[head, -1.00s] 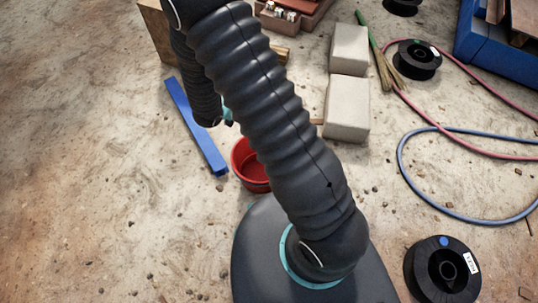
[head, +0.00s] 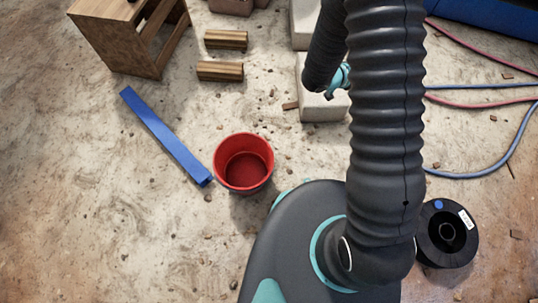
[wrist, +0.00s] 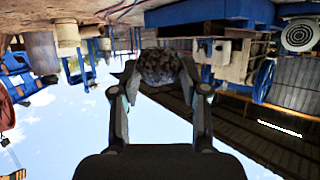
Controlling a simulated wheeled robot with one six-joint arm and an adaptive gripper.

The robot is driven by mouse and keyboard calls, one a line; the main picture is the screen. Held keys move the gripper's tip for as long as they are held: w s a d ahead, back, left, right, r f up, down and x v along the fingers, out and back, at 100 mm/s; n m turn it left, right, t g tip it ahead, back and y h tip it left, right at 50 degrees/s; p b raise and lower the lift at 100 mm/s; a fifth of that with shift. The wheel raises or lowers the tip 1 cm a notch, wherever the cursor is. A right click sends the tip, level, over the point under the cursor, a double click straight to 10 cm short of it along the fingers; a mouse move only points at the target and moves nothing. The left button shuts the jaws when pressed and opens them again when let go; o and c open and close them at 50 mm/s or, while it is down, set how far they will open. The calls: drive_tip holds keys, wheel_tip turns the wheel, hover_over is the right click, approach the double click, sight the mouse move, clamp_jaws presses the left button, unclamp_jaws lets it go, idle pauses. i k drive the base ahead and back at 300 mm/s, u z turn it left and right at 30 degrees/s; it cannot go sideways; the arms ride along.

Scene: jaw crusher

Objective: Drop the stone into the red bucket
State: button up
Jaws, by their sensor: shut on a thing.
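The stone (wrist: 160,65) is a dark, rough, rounded lump in the wrist view. My gripper (wrist: 160,82) is shut on it, with one finger on each side near the tips. The red bucket (head: 243,187) stands upright on the floor in the head view, left of my arm and close to my base. Its open mouth faces up and its inside looks empty. In the head view the stone and my fingertips are hidden behind my arm, which is to the right of the bucket. The bucket cannot be made out in the wrist view.
A blue bar (head: 165,137) lies on the floor, its near end close to the bucket. A wooden stand (head: 135,40) and two short wooden pieces (head: 220,71) lie beyond. A pale block (head: 322,106) is behind my arm. A black spool (head: 447,234) lies right. Left floor is mostly clear.

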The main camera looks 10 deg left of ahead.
sight(251, 163)
drive_tip(key=z, duration=1.05)
drive_tip(key=k, duration=1.65)
drive_tip(key=u, duration=2.05)
drive_tip(key=i, duration=0.5)
